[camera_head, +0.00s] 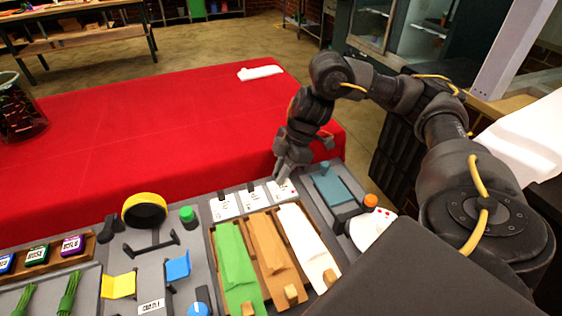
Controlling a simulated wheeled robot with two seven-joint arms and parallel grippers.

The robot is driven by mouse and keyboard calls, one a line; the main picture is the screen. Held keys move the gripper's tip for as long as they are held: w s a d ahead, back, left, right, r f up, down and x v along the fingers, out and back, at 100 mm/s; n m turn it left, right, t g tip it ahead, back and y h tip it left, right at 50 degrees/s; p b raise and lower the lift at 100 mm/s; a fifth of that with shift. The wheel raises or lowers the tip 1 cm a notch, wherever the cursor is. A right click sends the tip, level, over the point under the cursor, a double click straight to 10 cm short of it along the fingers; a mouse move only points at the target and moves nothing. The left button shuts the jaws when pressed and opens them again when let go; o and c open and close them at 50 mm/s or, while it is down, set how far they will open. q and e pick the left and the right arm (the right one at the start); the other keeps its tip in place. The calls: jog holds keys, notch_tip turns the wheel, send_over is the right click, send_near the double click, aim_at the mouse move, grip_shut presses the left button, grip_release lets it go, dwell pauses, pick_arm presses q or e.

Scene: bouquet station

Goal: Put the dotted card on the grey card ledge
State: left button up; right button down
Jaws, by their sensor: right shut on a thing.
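My right gripper (283,170) points down at the back edge of the grey station, behind the white wrap. It is shut on a small white card (281,189), the rightmost of three in a row. The other two white cards, a left one (223,207) and a middle one (252,197), stand beside it behind the green and brown wraps. Their dark marks are too small to read, so I cannot tell which is dotted. I cannot tell whether the held card touches the station. A white piece with red dots (368,229) lies at the right, partly hidden. My left gripper is out of view.
Green (236,262), brown (271,250) and white (303,240) wraps lie in front of the cards. A yellow ring (144,199) and green-capped bottle (188,216) stand left. An orange cap (371,200) is at right. The red table (150,130) behind is mostly clear.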

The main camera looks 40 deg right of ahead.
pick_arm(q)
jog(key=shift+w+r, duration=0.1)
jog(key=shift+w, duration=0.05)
pick_arm(e)
jog(key=shift+f, duration=0.1)
jog(key=c, duration=1.6)
grip_release()
jog(key=shift+c, duration=0.2)
jog(key=o, duration=0.7)
